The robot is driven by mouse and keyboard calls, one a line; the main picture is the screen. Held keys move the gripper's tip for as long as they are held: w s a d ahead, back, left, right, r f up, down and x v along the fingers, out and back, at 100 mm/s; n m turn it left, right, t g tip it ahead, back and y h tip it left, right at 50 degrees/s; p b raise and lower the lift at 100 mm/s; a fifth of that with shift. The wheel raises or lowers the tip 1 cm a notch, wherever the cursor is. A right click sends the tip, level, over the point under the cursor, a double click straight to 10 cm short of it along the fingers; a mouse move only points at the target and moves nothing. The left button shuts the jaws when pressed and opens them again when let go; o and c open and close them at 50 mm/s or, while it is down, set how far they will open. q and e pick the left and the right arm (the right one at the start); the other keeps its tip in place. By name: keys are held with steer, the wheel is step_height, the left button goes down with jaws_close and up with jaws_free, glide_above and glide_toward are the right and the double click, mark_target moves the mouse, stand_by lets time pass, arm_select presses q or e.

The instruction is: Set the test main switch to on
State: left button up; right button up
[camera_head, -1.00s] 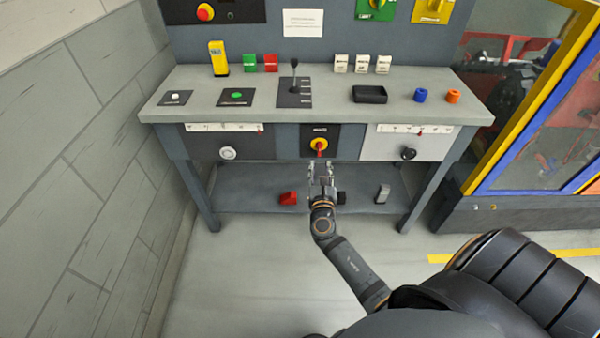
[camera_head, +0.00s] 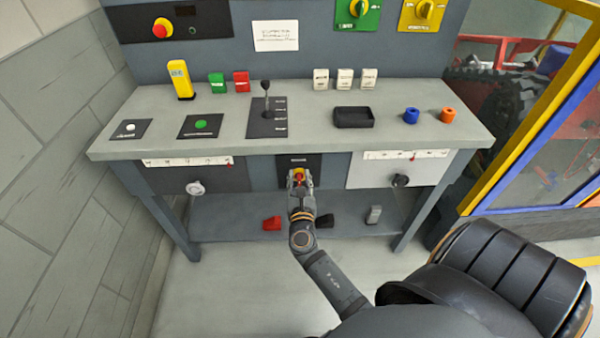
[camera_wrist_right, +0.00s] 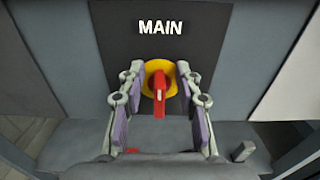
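The main switch (camera_wrist_right: 158,90) is a red handle on a yellow round plate, on a black panel (camera_wrist_right: 112,25) labelled MAIN. In the wrist view its handle points straight down. In the head view the switch (camera_head: 299,174) is on the bench's front, partly hidden by my gripper. My right gripper (camera_wrist_right: 159,100) is open, with one finger on each side of the red handle; I see gaps between the fingers and the handle. In the head view the right gripper (camera_head: 300,182) is right at the switch. My left gripper is not in view.
The bench top (camera_head: 225,105) holds a lever (camera_head: 266,100), a black tray (camera_head: 354,117), blue (camera_head: 411,115) and orange (camera_head: 447,115) rings, and coloured blocks. Knobs (camera_head: 195,188) flank the switch. A red block (camera_head: 271,223) lies on the lower shelf.

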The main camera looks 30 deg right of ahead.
steer(key=shift+s+r, duration=0.1)
steer(key=c, duration=0.7)
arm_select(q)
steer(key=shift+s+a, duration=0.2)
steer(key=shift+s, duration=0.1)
arm_select(e)
jaws_close()
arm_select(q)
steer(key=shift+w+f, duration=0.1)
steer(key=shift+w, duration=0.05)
